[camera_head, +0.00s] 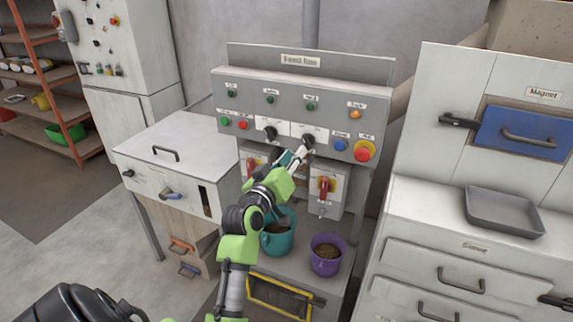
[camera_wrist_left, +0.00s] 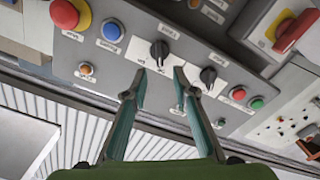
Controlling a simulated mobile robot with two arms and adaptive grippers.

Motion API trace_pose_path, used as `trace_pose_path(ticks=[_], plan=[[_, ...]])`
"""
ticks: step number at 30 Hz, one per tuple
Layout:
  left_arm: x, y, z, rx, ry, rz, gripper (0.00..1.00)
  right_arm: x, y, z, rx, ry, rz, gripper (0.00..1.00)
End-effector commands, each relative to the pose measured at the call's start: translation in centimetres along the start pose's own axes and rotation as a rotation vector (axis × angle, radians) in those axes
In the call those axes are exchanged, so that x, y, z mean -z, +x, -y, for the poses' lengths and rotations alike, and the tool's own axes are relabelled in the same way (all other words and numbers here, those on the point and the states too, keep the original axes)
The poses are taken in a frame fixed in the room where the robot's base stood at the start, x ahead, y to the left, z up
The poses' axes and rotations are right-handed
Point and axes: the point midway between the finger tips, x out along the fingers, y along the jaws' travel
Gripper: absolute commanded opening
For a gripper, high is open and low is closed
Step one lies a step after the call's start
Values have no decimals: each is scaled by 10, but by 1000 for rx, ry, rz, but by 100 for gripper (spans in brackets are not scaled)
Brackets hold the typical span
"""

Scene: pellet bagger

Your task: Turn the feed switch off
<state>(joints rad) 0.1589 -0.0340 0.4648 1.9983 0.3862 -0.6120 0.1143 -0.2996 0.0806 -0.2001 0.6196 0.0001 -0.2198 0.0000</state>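The grey control panel (camera_head: 240,88) carries two black rotary switches. One is the left switch (camera_head: 270,133) and one is the right switch (camera_head: 308,141), next to the blue button. The small labels are too blurred to tell which is the feed switch. My left gripper (camera_head: 302,151) is at the right switch. In the left wrist view this switch (camera_wrist_left: 160,50) shows just beyond the tips of the gripper (camera_wrist_left: 159,78), whose two fingers are apart with nothing between them. The other switch (camera_wrist_left: 208,75) lies to the side. My right gripper is not in view.
A blue button (camera_head: 340,145) and a red emergency-type button (camera_head: 365,151) sit right of the switches. Red-handled isolators (camera_head: 324,187) hang below the panel. A teal bucket (camera_head: 279,241) and a purple bucket (camera_head: 326,262) of pellets stand underneath. A white cabinet (camera_head: 430,150) stands at right.

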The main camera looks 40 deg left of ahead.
Motion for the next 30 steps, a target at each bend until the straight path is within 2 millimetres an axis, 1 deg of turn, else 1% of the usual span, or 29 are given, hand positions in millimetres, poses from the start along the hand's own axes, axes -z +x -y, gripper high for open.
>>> trace_pose_path(ticks=[1,3,6,9,13,27,29,30], plan=[[-1,-11,1,1,1,2,26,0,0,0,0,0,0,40],[-1,-23,0,1,0,2,26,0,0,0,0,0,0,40],[-1,-35,0,0,-1,2,26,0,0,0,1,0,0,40],[0,-43,0,0,-1,1,26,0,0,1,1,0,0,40],[0,-46,0,0,-1,1,26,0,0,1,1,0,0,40],[-1,-45,0,0,-1,1,26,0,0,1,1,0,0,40],[-5,-44,1,2,0,9,26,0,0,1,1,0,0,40],[-13,-43,4,5,3,21,26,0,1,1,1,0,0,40]])
